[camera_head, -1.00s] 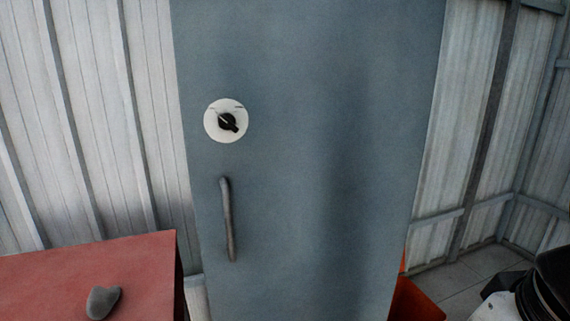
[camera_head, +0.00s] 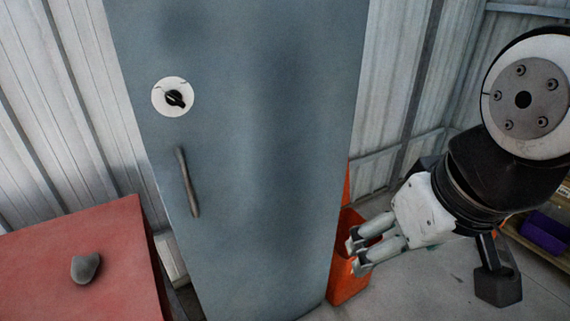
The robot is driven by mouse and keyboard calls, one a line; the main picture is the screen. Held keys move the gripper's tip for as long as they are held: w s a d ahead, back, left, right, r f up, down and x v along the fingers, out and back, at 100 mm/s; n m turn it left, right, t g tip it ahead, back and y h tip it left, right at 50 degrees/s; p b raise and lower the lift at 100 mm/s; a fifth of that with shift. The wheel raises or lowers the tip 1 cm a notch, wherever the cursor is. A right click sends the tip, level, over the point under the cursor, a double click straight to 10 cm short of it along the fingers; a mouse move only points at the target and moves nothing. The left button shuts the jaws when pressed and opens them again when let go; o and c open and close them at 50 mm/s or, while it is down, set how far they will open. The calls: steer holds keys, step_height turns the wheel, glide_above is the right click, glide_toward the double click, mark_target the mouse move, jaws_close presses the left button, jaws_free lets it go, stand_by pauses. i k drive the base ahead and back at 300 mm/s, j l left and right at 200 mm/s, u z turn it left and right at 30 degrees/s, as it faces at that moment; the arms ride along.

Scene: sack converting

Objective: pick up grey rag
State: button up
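A small grey lump (camera_head: 86,268) lies on the red-topped surface at the lower left; it may be the grey rag, but its shape looks smooth and I cannot tell. My gripper (camera_head: 355,255) is at the right of the cabinet, far from the grey lump, in front of an orange bin. Its two fingers point left and appear apart, with nothing visible between them.
A tall blue-grey cabinet (camera_head: 250,150) with a round dial (camera_head: 173,97) and a handle (camera_head: 187,182) stands between the red surface (camera_head: 60,245) and my arm. The orange bin (camera_head: 345,285) stands behind my gripper. A purple item (camera_head: 545,232) sits on a shelf at far right.

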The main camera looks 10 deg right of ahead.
mark_target(83, 269)
steer(key=u, duration=1.25)
steer(key=i+u, duration=0.3)
steer(key=i+l+u, duration=0.1)
steer(key=i+u, duration=0.15)
